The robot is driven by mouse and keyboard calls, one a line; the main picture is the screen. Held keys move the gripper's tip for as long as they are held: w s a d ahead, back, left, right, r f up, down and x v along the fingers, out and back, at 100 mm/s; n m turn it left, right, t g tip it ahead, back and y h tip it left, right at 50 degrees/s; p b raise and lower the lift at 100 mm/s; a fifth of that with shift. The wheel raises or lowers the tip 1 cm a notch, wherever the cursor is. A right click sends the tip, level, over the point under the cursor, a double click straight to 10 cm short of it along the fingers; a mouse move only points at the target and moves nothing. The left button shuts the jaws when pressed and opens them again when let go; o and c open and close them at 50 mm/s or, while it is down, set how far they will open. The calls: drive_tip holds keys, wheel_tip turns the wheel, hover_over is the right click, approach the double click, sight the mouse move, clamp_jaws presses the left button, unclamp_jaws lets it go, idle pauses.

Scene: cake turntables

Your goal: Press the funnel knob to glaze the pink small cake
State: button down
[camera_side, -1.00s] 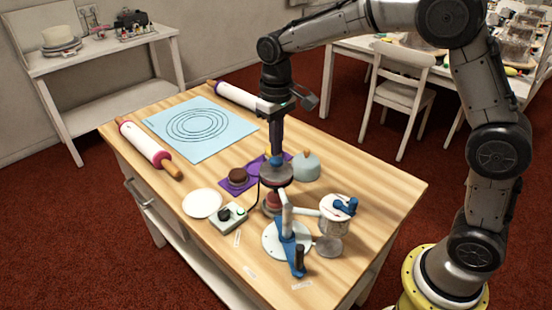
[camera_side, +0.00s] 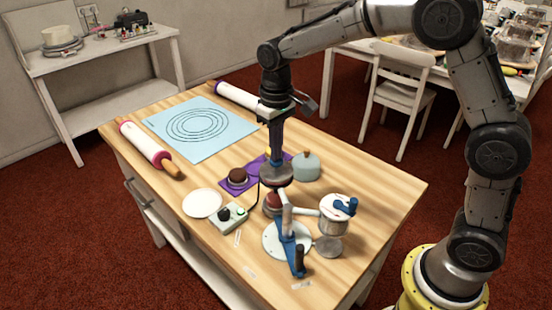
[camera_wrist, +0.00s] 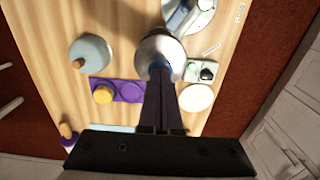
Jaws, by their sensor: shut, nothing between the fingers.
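The grey funnel (camera_side: 276,176) stands above the turntable stand, with a small reddish-pink cake (camera_side: 272,203) below it, partly hidden. My gripper (camera_side: 276,162) is shut and empty, pointing straight down onto the top of the funnel. The blue funnel knob (camera_wrist: 160,64) shows just past my fingertips in the wrist view, in the middle of the funnel (camera_wrist: 160,45).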

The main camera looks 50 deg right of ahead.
drive_tip(key=shift+f, duration=0.6)
idle(0.7)
drive_tip(key=shift+r, duration=0.4)
drive_tip(key=shift+f, duration=0.55)
idle(0.8)
drive_tip(key=shift+r, duration=0.1)
idle(0.4)
drive_tip(key=shift+r, duration=3.5)
